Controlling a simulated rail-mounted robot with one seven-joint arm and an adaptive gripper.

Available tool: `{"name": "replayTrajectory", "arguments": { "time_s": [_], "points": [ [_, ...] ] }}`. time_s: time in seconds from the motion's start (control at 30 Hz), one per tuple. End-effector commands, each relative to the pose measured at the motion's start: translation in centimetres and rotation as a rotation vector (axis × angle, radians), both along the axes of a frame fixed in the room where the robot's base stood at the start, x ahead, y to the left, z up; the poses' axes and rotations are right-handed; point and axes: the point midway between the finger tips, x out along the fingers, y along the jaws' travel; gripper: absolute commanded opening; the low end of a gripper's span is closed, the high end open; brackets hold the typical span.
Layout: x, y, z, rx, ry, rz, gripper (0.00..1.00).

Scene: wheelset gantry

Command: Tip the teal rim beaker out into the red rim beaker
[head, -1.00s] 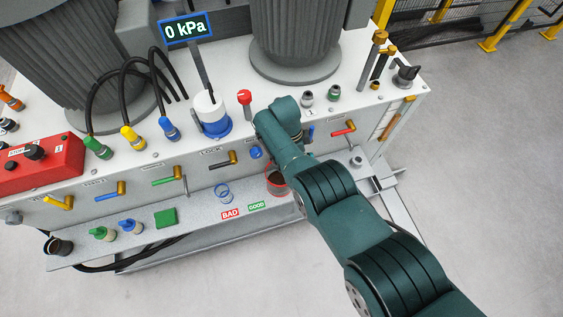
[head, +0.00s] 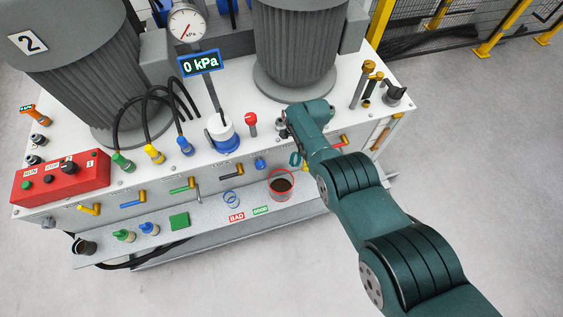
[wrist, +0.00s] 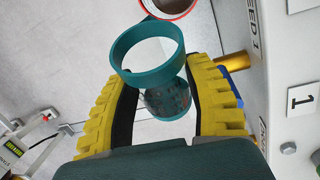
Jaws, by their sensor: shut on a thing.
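The teal rim beaker (wrist: 150,62) is between the yellow fingers of my gripper (wrist: 162,80), which is shut on it. Its body is clear and its lower part shows speckled teal; I cannot tell what is inside. In the head view its teal rim (head: 295,158) shows as a narrow upright ring, so the beaker looks tilted well over. The red rim beaker (head: 281,186) stands upright on the lower shelf, with dark brown content. The teal rim is just above it and slightly right, apart from it. The red rim beaker also shows at the top of the wrist view (wrist: 172,5).
Valve handles, such as the red one (head: 335,142), stick out from the panel above.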

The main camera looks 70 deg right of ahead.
Motion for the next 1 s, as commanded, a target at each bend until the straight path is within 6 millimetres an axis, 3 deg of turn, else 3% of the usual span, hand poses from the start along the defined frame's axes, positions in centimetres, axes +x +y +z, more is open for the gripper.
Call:
{"name": "replayTrajectory", "arguments": {
  "time_s": [0.47,1.0],
  "points": [
    [-1.9,-1.0,1.4,0.241,-0.535,-0.004,0.13],
    [-2.2,-1.0,-5.6,0.27,-0.588,0.0,0.13]
  ]
}}
